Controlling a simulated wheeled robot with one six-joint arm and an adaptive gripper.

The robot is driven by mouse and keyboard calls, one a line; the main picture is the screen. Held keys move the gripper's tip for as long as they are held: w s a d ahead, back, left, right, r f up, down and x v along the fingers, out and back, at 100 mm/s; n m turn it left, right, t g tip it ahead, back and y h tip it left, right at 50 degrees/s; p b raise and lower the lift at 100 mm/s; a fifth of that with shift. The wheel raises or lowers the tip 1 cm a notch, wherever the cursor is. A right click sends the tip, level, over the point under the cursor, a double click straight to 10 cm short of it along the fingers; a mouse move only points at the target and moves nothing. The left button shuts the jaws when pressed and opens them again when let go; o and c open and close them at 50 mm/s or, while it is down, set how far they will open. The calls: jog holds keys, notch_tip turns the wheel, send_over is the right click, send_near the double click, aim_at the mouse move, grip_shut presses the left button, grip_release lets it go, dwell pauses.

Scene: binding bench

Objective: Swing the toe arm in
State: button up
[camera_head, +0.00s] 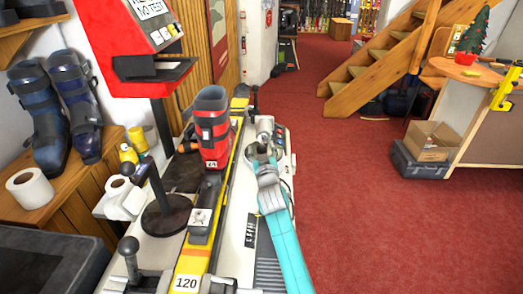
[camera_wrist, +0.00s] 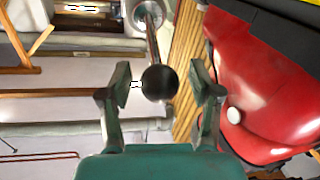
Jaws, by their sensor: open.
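In the wrist view a black ball knob (camera_wrist: 159,83) on a metal rod (camera_wrist: 151,38) shows between the open fingers of my gripper (camera_wrist: 160,84), with a gap on each side. It appears to be the toe arm's handle. How far it lies beyond the fingertips is hard to tell. In the head view my gripper (camera_head: 262,152) is at the bench's right side, just right of the red boot (camera_head: 212,130), and hides most of the knob area. The boot stands upright on the yellow ski (camera_head: 202,230); its red shell also fills the right of the wrist view (camera_wrist: 275,90).
A black-knobbed lever (camera_head: 128,250) stands at the bench's near left. A black post on a round base (camera_head: 165,215), a paper roll (camera_head: 120,195) and yellow bottles (camera_head: 128,154) are left of the ski.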

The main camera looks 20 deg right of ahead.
grip_shut()
jog(key=shift+d, duration=0.2)
dwell(0.3)
